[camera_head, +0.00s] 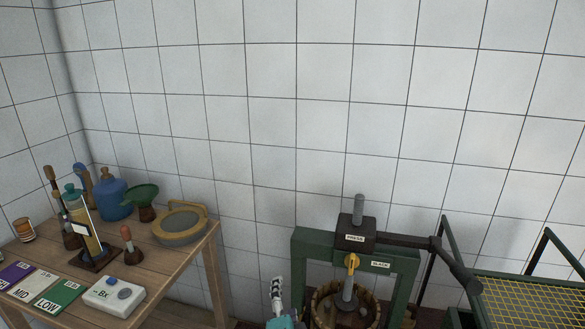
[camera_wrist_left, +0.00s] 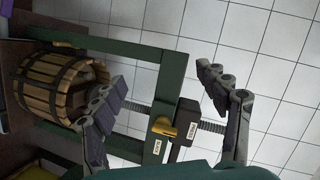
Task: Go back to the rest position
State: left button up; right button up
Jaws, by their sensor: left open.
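My left gripper (camera_head: 277,296) shows at the bottom centre of the head view, just left of the green press frame (camera_head: 303,262). In the left wrist view its two fingers (camera_wrist_left: 161,77) are spread apart with nothing between them. Behind them are the press frame, its threaded screw and a wooden slatted basket (camera_wrist_left: 53,88). The basket also shows low in the head view (camera_head: 322,309), partly cut off. My right gripper is in neither view.
The press head (camera_head: 356,234) has a long dark handle (camera_head: 455,268) reaching right. A green rack with yellow mesh (camera_head: 535,301) stands at right. A wooden table (camera_head: 198,262) at left holds bottles, a funnel, a sieve, cards and a small device. A tiled wall is behind.

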pick_arm(q)
jog(key=s+a+f+n+g+y, duration=0.1)
jog(key=s+a+f+n+g, duration=0.2)
jog(key=a, duration=0.5)
jog(key=s+a+f+n+g+y, duration=0.1)
jog(key=s+a+n+g, duration=0.1)
jog(key=s+a+n, duration=0.5)
jog(key=s+a+f+n+g+h, duration=0.2)
jog(key=s+n+g, duration=0.1)
jog(key=s, duration=0.3)
jog(key=shift+s+f+n, duration=0.15)
jog(key=shift+s+n, duration=0.2)
jog(key=shift+n, duration=0.15)
